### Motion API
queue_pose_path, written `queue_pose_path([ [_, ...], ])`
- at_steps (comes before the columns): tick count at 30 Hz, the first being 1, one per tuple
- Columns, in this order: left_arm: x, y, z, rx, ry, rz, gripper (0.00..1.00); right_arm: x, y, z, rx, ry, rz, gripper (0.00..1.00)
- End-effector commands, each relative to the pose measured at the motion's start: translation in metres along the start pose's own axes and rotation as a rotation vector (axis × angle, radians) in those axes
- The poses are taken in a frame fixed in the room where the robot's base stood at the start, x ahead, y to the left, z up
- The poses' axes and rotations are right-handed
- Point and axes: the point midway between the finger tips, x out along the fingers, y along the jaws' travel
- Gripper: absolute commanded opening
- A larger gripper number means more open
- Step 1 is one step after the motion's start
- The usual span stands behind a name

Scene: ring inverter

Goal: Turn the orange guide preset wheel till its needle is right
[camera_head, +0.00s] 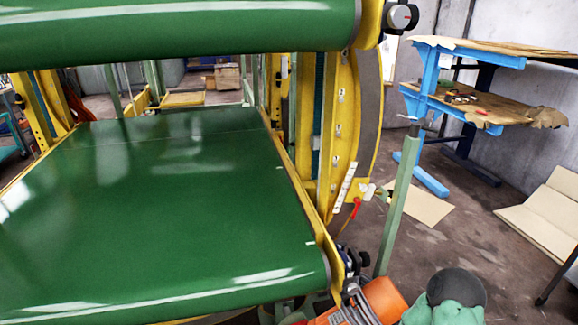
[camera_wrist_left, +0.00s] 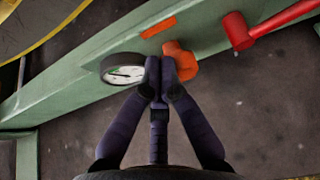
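In the left wrist view an orange wheel (camera_wrist_left: 185,62) with a lobed knob shape sits on a green beam (camera_wrist_left: 75,88). A round gauge (camera_wrist_left: 124,70) with a dark rim and white face is left of it. Its thin dark needle lies roughly level in the picture; the exact reading is too small to tell. My left gripper (camera_wrist_left: 161,68) has its dark fingers together, between the gauge and the wheel. The right fingertip overlaps the wheel's left side; whether it touches cannot be told. I cannot make out either gripper in the head view.
A red lever (camera_wrist_left: 240,30) sits on the beam right of the wheel, and an orange label (camera_wrist_left: 158,26) is above. In the head view a green conveyor belt (camera_head: 160,205) fills the left.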

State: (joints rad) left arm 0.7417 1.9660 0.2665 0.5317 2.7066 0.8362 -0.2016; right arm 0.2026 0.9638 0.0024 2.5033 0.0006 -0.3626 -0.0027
Motion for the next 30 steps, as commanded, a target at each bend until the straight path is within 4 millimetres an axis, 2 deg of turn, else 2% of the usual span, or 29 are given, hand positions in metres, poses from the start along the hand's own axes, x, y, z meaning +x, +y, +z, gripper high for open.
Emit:
queue_pose_path([
  [1, -0.002, -0.007, -0.005, -0.001, 0.010, -0.010, 0.00, 0.000, 0.000, 0.000, 0.000, 0.000, 0.000, 0.00],
  [15, -0.003, -0.022, -0.009, -0.002, 0.019, -0.013, 0.00, 0.001, 0.000, 0.000, 0.000, 0.000, 0.000, 0.00],
  [30, -0.008, -0.023, -0.006, -0.007, 0.024, -0.006, 0.00, -0.004, -0.001, 0.000, 0.000, 0.000, 0.000, 0.00],
])
